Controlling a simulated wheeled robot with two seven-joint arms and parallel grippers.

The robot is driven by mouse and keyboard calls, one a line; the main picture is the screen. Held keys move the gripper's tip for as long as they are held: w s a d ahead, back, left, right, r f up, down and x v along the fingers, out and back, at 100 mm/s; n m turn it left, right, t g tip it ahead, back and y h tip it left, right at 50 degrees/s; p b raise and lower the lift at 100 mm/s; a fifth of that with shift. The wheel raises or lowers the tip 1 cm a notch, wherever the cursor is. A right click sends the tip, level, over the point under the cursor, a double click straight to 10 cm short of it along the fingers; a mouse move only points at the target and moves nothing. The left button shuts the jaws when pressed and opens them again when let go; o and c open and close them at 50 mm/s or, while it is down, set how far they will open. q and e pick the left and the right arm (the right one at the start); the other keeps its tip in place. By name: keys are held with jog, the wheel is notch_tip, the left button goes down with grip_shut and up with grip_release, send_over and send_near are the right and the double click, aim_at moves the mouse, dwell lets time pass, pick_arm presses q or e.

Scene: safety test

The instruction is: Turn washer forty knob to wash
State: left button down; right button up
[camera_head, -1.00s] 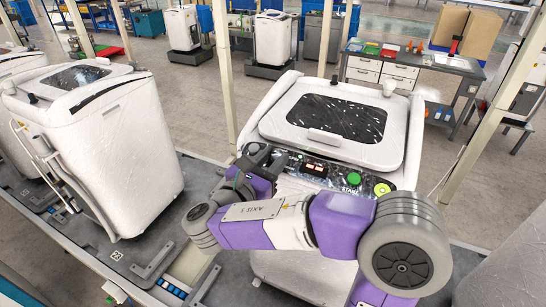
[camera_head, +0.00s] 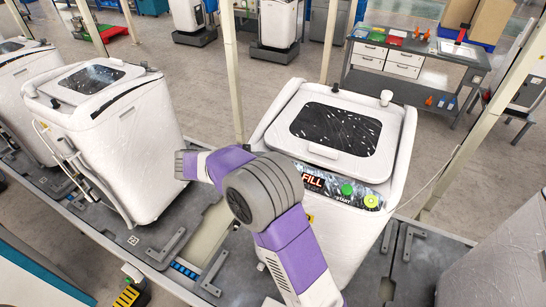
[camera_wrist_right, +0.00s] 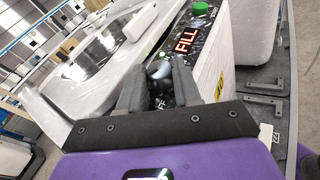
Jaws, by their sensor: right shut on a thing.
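The washer (camera_head: 348,245) is white with a dark-windowed lid (camera_head: 335,128), in the middle of the head view. Its control panel has a red display (camera_head: 313,182) reading FILL, a green button (camera_head: 347,189) marked START and a yellow-green button (camera_head: 371,201). My right arm crosses in front of the panel's left part and hides its gripper and the knob there. In the right wrist view my right gripper (camera_wrist_right: 158,85) is shut on a small grey knob (camera_wrist_right: 160,69) at the panel, left of the lit display (camera_wrist_right: 187,39). The knob's pointer and label cannot be read.
Another white washer (camera_head: 110,145) stands to the left. A grey workbench (camera_head: 408,75) with drawers is at the back right. Thin pale posts (camera_head: 330,40) rise behind the washer. Grey brackets (camera_head: 166,246) lie on the dark platform.

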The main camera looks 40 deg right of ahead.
jog(key=m+g+y, duration=0.2)
jog(key=shift+w+d+r+m, duration=0.1)
jog(key=shift+w+m, duration=0.1)
jog(key=shift+m, duration=0.2)
jog(key=shift+w+d+m+g+y, duration=0.1)
jog(key=shift+m+g+y, duration=0.4)
jog(key=shift+m+y, duration=0.25)
jog(key=shift+w+d+m+g+y, duration=0.1)
jog(key=shift+m+g+y, duration=0.45)
jog(key=shift+y, duration=0.6)
jog(key=shift+s, duration=0.1)
jog(key=o, duration=1)
jog(key=shift+o, duration=0.2)
jog(key=shift+r, duration=0.1)
